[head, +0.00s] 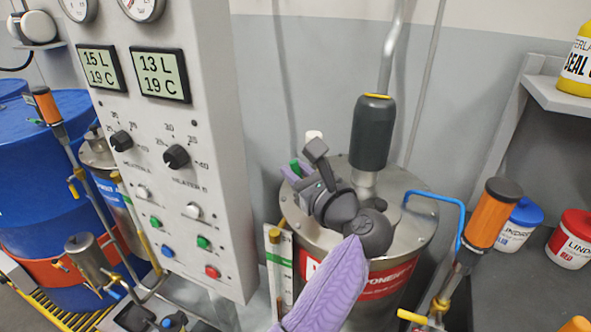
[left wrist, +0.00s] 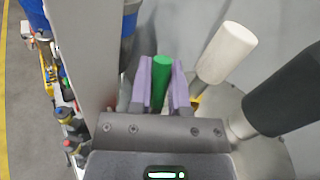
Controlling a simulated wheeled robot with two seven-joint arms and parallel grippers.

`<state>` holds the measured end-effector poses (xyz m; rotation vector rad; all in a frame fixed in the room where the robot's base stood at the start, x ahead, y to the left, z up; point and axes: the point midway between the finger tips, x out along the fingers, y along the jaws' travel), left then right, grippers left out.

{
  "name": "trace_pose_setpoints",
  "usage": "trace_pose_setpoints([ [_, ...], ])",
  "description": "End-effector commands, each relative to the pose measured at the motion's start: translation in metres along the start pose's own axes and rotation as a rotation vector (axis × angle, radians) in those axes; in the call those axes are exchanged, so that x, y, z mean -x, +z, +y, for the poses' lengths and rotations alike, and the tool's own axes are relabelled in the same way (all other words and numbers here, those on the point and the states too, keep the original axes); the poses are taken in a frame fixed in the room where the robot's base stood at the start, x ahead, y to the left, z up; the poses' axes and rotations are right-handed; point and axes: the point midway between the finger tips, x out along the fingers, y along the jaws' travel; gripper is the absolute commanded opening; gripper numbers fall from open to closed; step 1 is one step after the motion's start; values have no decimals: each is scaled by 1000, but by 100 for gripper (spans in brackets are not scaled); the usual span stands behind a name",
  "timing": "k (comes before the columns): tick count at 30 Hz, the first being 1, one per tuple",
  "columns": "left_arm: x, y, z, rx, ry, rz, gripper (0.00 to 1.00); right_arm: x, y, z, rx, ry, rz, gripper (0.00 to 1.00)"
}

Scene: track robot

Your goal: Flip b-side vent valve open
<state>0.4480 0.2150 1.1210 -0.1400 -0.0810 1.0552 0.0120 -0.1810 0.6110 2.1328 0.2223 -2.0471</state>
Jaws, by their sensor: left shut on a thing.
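The b-side tank is a steel drum with a red label (head: 385,282) and a grey lid (head: 408,212). A green valve handle (head: 295,167) rises at the lid's back left. My left gripper (head: 296,171) reaches over the lid with its purple fingers on both sides of this handle. In the left wrist view, the green handle (left wrist: 161,82) stands between the two purple fingers of the gripper (left wrist: 161,84), which is shut on it. The valve body below the handle is mostly hidden by the gripper. My right gripper is not in view.
A white cylinder (left wrist: 227,52) stands close right of the fingers in the wrist view. A dark motor (head: 373,133) rises from the lid. A control cabinet (head: 205,125) stands left of the tank. A blue pipe (head: 436,197) and an orange-handled part (head: 487,222) are at right.

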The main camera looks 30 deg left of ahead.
Motion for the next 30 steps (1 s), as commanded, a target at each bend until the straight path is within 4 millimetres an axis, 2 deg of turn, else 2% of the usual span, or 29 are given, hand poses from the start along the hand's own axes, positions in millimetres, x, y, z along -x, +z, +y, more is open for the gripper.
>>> trace_pose_setpoints([
  [8, 0, -1, 0, -3, -1, -5, 0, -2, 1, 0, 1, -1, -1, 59],
  [12, 5, -10, -2, -66, -16, -100, 0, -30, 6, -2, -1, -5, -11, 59],
  [16, 10, -7, -6, -134, -33, -205, 0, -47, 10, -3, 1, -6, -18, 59],
  [27, 12, 0, -8, -162, -39, -246, 0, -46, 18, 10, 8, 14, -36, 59],
  [28, 12, 0, -8, -162, -39, -246, 26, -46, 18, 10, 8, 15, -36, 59],
  [30, 12, 0, -8, -162, -39, -246, 40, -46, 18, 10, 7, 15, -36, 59],
])
